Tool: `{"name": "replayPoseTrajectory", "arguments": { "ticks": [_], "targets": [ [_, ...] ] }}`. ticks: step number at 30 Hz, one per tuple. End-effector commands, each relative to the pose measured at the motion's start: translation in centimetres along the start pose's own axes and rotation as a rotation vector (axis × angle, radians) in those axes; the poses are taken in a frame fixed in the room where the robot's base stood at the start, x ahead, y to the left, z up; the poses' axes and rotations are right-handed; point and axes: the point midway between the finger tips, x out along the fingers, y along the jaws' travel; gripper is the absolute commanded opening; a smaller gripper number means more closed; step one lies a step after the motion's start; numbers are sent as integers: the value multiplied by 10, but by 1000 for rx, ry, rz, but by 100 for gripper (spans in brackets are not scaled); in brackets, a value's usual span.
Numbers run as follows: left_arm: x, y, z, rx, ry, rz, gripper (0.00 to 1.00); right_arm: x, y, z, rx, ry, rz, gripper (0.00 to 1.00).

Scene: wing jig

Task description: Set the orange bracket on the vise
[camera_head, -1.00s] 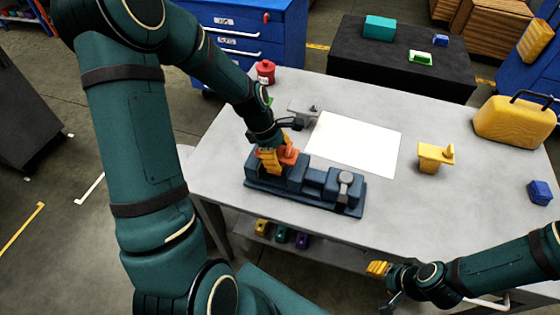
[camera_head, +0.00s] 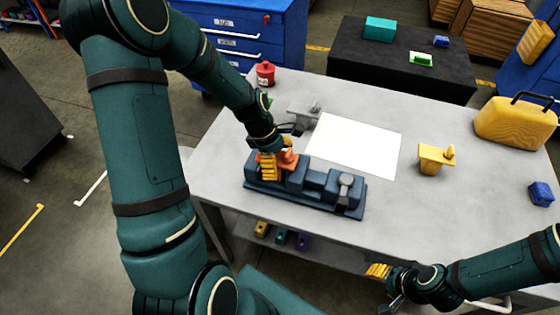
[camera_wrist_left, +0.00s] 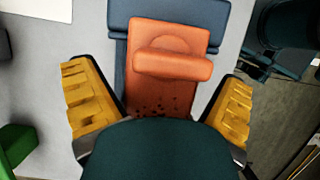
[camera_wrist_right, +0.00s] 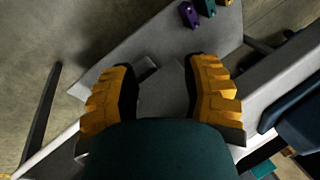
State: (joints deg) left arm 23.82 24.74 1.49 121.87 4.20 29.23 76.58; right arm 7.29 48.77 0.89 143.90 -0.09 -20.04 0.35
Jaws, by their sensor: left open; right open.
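The orange bracket (camera_head: 286,160) rests on the left end of the blue-grey vise (camera_head: 318,184) on the table. In the left wrist view the bracket (camera_wrist_left: 168,65) lies on top of the vise (camera_wrist_left: 222,14), with its raised bar facing up. My left gripper (camera_head: 276,158) is just above the bracket; its yellow fingers stand apart on either side of it, with gaps, in the left wrist view (camera_wrist_left: 160,105). My right gripper (camera_head: 385,285) is open and empty off the table's front edge. It also shows in the right wrist view (camera_wrist_right: 163,95).
A white sheet (camera_head: 355,144) lies behind the vise. A grey bracket (camera_head: 303,110), a red canister (camera_head: 265,73), a yellow bracket (camera_head: 434,158), a yellow case (camera_head: 515,122) and a blue block (camera_head: 540,192) stand on the table (camera_head: 430,215). The front right of the tabletop is clear.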

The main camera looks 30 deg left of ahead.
Motion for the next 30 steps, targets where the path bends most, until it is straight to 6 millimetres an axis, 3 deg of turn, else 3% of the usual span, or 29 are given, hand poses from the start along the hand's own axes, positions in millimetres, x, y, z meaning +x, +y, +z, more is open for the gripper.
{"name": "replayPoseTrajectory", "arguments": {
  "ticks": [16,22,30],
  "targets": [
    [-100,1,0,-1,1,5,97,-20,-8,-9,6,19,2,47],
    [-117,0,0,-1,0,2,97,-22,-8,-10,7,23,2,47],
    [-119,0,0,-1,0,1,97,-22,-8,-10,7,23,2,47]
  ]
}}
